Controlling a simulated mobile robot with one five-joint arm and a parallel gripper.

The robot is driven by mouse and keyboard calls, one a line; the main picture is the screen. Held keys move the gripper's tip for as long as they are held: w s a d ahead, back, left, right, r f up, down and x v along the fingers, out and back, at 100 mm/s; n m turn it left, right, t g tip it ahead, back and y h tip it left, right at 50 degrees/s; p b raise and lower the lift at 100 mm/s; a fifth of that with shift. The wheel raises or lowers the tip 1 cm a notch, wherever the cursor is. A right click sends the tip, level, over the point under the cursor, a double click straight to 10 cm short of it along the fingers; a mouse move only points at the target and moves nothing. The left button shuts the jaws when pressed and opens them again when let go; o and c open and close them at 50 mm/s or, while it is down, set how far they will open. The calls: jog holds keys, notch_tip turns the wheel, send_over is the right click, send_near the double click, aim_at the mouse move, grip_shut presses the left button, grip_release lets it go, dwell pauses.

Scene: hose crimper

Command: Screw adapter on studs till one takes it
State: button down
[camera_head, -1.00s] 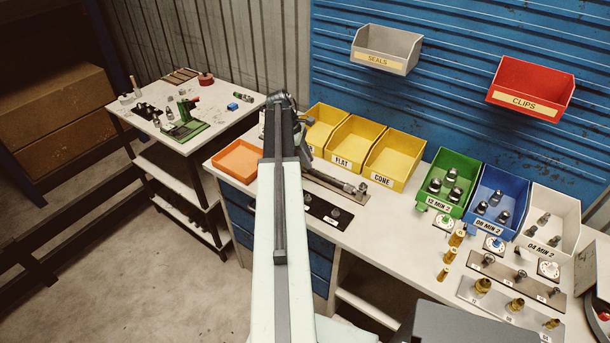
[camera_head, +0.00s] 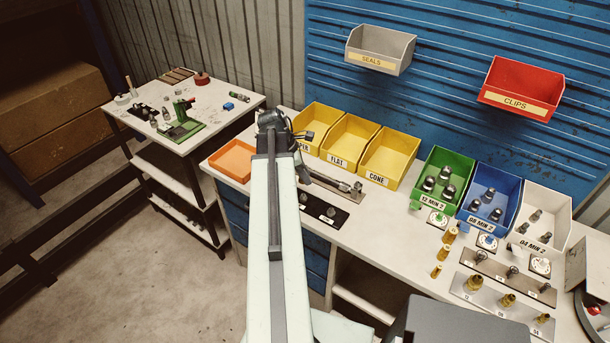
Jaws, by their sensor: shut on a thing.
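My arm reaches up the middle of the view to the bench, its wrist above the gap between the orange tray and the yellow bins. My gripper (camera_head: 305,136) is small, dark and partly hidden by the wrist, in front of the leftmost yellow bin. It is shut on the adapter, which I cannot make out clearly. A black plate with small studs (camera_head: 319,208) lies at the bench's front edge, partly behind my arm.
A metal rail with a fitting (camera_head: 334,184) lies before the yellow bins (camera_head: 386,160). Green (camera_head: 446,181), blue (camera_head: 491,196) and white bins (camera_head: 541,218) hold fittings. Loose brass pieces (camera_head: 443,253) stand nearby. An orange tray (camera_head: 233,160) is left of my arm. A side table (camera_head: 217,91) stands further left.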

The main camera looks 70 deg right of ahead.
aim_at(305, 196)
jog(key=shift+f+b, duration=2.8)
jog(key=shift+f, duration=0.1)
jog(key=shift+f, duration=0.15)
jog(key=shift+f+b, duration=0.3)
jog(key=shift+b, duration=0.15)
jog(key=shift+f, duration=0.25)
jog(key=m, duration=0.1)
jog(key=m+y, duration=0.1)
jog(key=m, duration=0.2)
jog(key=shift+w+d+g+y, duration=0.1)
jog(key=shift+d+g+y, duration=0.15)
jog(key=shift+g+y, duration=0.05)
jog(key=m+y, duration=0.1)
jog(key=m, duration=0.2)
jog(key=shift+a, duration=0.1)
jog(key=shift+a+m+y, duration=0.3)
jog(key=shift+m+y, duration=0.2)
jog(key=shift+m, duration=0.6)
jog(key=c, duration=1.3)
grip_release()
jog(key=shift+c, duration=0.2)
